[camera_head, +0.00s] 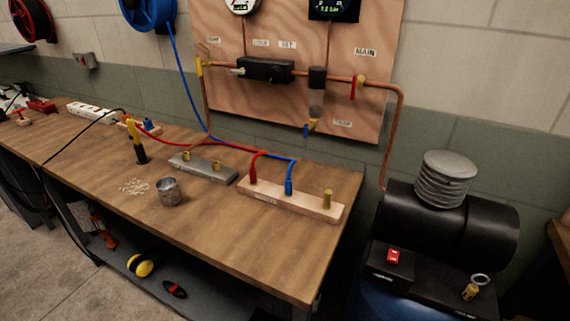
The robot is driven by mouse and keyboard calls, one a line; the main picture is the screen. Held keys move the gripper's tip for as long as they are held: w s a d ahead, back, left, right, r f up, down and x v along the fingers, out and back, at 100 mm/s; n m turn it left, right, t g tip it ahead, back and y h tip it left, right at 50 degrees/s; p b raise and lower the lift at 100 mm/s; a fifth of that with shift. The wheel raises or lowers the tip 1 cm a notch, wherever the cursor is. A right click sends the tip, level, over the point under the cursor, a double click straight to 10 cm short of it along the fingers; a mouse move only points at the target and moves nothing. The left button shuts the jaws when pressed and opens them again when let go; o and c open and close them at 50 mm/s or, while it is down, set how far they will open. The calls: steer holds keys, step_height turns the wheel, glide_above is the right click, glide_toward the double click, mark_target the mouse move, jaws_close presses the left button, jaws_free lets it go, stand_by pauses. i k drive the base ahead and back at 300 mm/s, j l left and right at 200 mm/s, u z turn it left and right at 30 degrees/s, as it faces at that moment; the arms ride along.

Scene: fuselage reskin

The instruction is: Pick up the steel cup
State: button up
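The steel cup (169,192) is a small grey metal cup, open at the top. It stands upright on the wooden workbench (270,248), near the front edge. A scatter of small pale pieces (134,187) lies just left of it. A grey metal block with brass fittings (203,168) sits behind and to the right of the cup, apart from it. My gripper does not show in this view.
A wooden block (290,198) with red and blue hose ends stands right of the cup. A yellow-and-black tool (137,142) stands behind it. Hoses and a black cable cross the bench. A black compressor (447,226) stands at the right. The bench's front right is clear.

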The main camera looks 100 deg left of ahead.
mark_target(169, 191)
steer(key=u, duration=3.15)
